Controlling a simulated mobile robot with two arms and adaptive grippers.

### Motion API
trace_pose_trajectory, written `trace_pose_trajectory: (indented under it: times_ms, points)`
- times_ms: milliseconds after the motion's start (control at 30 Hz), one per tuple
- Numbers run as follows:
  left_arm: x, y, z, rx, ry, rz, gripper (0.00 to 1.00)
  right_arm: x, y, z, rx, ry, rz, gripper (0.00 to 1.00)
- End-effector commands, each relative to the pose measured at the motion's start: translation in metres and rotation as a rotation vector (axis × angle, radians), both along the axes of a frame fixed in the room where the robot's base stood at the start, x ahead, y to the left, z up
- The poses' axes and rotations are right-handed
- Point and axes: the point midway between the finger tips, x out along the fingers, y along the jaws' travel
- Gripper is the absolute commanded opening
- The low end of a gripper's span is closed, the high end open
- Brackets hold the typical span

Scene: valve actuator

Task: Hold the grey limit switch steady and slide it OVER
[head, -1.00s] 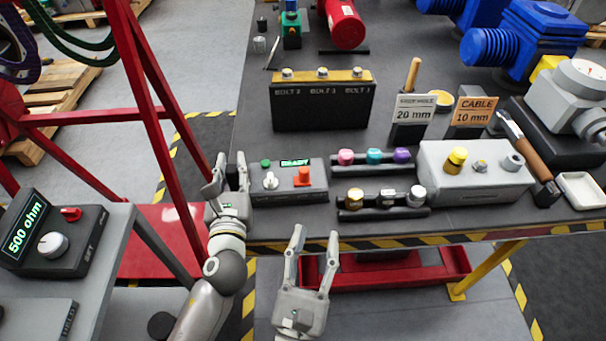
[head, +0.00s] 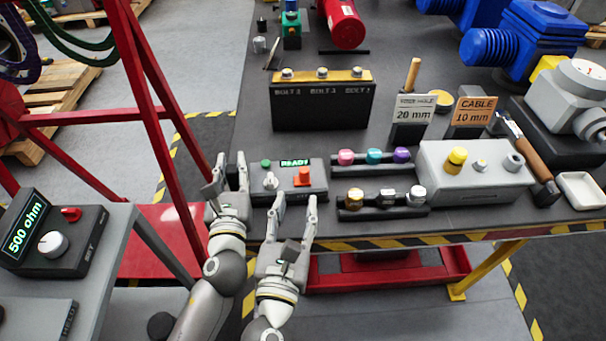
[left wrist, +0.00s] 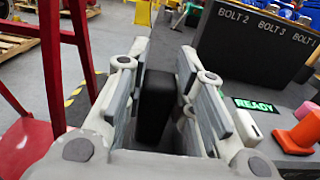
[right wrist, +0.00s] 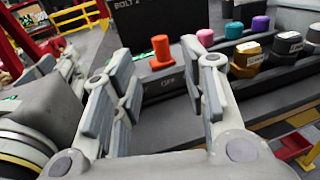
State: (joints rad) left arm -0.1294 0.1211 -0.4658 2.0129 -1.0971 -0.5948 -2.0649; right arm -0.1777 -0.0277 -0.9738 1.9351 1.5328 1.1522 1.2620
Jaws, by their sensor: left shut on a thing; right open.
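My left gripper (head: 229,173) is at the left end of the grey control box (head: 318,187) on the table. In the left wrist view a dark upright block (left wrist: 155,105) stands between its fingers, and the gripper is shut on it. I cannot tell for sure that this block is the grey limit switch. The box bears a green READY display (head: 295,162), a white toggle (head: 270,181) and an orange knob (head: 303,176). My right gripper (head: 295,204) is open and empty just in front of the box. In the right wrist view the orange knob (right wrist: 161,50) shows beyond its fingers.
A black rack with coloured knobs (head: 374,157) and one with metal caps (head: 386,199) stand right of the box. The black bolt block (head: 321,107) is behind it. A grey case (head: 474,190) is further right. The striped table edge (head: 400,240) runs in front.

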Motion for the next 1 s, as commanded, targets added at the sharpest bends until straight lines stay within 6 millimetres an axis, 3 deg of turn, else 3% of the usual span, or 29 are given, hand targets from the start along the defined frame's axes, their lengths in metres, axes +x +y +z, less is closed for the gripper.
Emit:
trace_pose_trajectory:
  times_ms: [200, 433, 867, 1000]
  points:
    - [-0.002, -0.001, -0.007, -0.003, 0.015, -0.001, 0.0, 0.044, -0.01, 0.0, -0.004, -0.004, -0.001, 0.4]
    - [-0.002, -0.001, -0.007, -0.002, 0.015, -0.001, 0.0, 0.075, -0.017, 0.0, -0.003, -0.001, -0.001, 0.4]
    - [-0.002, -0.001, -0.007, -0.002, 0.016, -0.001, 0.0, 0.084, -0.019, -0.001, -0.002, 0.0, -0.001, 0.4]
    - [-0.002, -0.001, -0.008, -0.002, 0.016, -0.001, 0.0, 0.084, -0.019, -0.001, -0.002, 0.0, -0.001, 0.25]
